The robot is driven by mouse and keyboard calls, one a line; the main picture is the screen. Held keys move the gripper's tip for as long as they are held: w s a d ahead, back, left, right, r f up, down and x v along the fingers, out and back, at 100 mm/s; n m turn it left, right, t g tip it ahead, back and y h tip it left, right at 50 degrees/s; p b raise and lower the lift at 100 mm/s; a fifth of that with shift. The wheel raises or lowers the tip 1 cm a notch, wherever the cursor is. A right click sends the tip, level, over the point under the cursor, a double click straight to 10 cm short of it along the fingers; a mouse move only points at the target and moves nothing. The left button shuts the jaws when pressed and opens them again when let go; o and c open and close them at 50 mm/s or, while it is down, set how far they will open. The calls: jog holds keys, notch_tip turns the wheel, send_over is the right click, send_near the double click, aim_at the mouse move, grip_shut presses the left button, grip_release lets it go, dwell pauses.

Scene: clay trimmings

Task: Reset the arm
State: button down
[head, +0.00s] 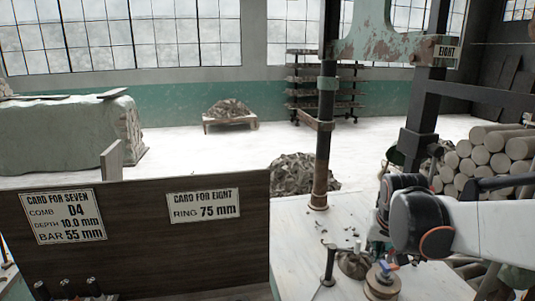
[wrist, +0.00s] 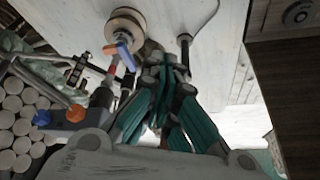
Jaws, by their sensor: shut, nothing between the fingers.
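My gripper (wrist: 165,66) shows in the wrist view with its dark fingertips together and teal links on both sides. I see nothing between the fingers. It is above the pale table (head: 295,235), beside a round wooden-topped piece (wrist: 125,25) with a blue part on it. That piece also shows in the head view (head: 383,283) at the table's front. In the head view my arm comes in from the right, and its dark wrist joint hides most of the gripper.
A dark board (head: 140,230) with two cards stands at left. A tall post (head: 323,130) rises from the table. Stacked logs (head: 485,155) lie at right.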

jog(key=s+a+n+t+b, duration=0.1)
jog(key=s+a, duration=0.1)
jog(key=s, duration=0.4)
jog(key=s+a+n+t+b, duration=0.1)
jog(key=s+a, duration=0.2)
jog(key=s, duration=0.4)
jog(key=s+a+f+n+y+b, duration=0.1)
jog(key=s+a, duration=0.2)
jog(key=s, duration=0.4)
jog(key=shift+s+a+t, duration=0.2)
jog(key=shift+a+t, duration=0.05)
jog(key=shift+t, duration=0.15)
